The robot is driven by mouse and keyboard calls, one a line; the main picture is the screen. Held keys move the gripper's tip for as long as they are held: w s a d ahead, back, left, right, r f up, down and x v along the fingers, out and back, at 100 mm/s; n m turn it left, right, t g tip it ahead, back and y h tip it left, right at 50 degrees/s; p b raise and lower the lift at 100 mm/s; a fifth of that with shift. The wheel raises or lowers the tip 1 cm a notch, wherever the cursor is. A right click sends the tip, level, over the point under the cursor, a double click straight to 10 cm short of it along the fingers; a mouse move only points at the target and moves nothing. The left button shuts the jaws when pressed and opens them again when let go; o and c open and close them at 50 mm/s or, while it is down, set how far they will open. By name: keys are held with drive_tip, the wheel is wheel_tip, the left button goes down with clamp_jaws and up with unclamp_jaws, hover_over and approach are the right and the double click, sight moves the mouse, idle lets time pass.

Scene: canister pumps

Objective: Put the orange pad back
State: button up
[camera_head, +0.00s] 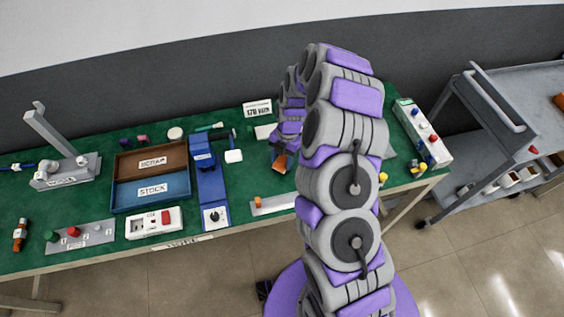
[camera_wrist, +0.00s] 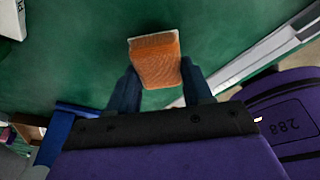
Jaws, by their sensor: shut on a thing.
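An orange pad (camera_wrist: 156,62) with a pale edge is between the two dark fingers of my gripper (camera_wrist: 162,88) in the wrist view. My gripper is shut on it, and the green table top shows beyond. In the head view the orange pad (camera_head: 281,163) shows at the end of my gripper (camera_head: 283,152), over the green table. My arm hides part of the table there. I cannot tell how high above the table the pad is. A grey strip (camera_head: 272,205) with a small orange block (camera_head: 258,201) lies near the table's front edge, its right part hidden by my arm.
A blue device with a dial (camera_head: 215,215) stands left of my gripper. Further left are a brown SCRAP tray (camera_head: 118,160), a blue STOCK tray (camera_head: 115,200) and a white switch box (camera_head: 133,227). A button box (camera_head: 430,145) is at the right end. A grey cart (camera_head: 455,195) stands beyond.

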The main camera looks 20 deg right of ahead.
drive_tip(key=shift+d+f, duration=0.2)
drive_tip(key=shift+f, duration=0.45)
drive_tip(key=shift+d, duration=0.5)
drive_tip(key=o, duration=0.9)
drive_tip(key=shift+a, duration=0.5)
drive_tip(key=shift+o, duration=0.2)
drive_tip(key=shift+d, duration=0.15)
